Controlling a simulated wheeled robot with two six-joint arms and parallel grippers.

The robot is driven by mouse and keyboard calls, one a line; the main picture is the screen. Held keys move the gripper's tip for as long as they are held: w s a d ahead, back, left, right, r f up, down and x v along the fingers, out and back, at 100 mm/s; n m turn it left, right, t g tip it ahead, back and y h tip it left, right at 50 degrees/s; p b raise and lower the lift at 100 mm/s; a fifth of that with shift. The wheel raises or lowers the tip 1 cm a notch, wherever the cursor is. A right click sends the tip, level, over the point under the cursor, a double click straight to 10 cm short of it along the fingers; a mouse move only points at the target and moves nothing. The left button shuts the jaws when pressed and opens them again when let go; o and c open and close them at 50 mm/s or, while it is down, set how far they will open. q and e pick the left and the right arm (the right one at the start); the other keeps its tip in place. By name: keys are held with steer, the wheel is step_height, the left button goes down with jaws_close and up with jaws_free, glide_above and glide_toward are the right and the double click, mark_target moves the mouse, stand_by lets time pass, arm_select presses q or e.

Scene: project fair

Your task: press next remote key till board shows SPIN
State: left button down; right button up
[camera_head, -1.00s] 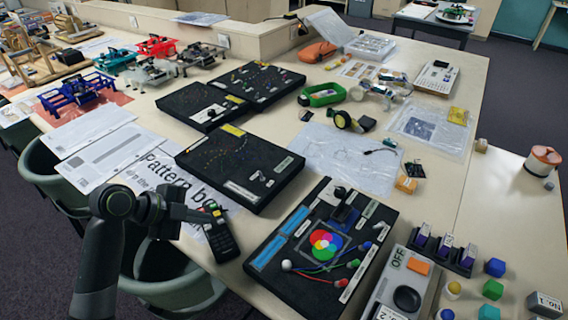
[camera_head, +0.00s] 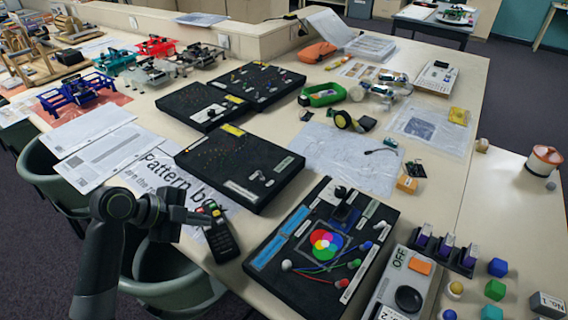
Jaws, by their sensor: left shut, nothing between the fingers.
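The black remote (camera_head: 222,240) lies on the table's near left edge, with small coloured keys at its far end. My left gripper (camera_head: 207,217) is shut and empty, its tips at the left side of the remote's key end. I cannot tell whether the tips touch a key. A black pattern board (camera_head: 238,172) lies beyond the remote, with faint dots on its face and small labels. No word SPIN can be read on it. My right gripper is not in view.
A paper sheet printed "Pattern bo…" (camera_head: 160,172) lies partly under the remote. A black board with a colour wheel (camera_head: 300,268) lies to the right. A grey box marked OFF (camera_head: 421,268) is at the front right. Chairs (camera_head: 168,275) stand by the near left edge.

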mark_target(202, 229)
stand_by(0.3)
arm_select(q)
steer(key=shift+r+p, duration=0.45)
steer(key=shift+r, duration=0.05)
step_height(202, 229, up, 6)
steer(key=p, duration=0.4)
steer(key=shift+p, duration=0.35)
stand_by(0.5)
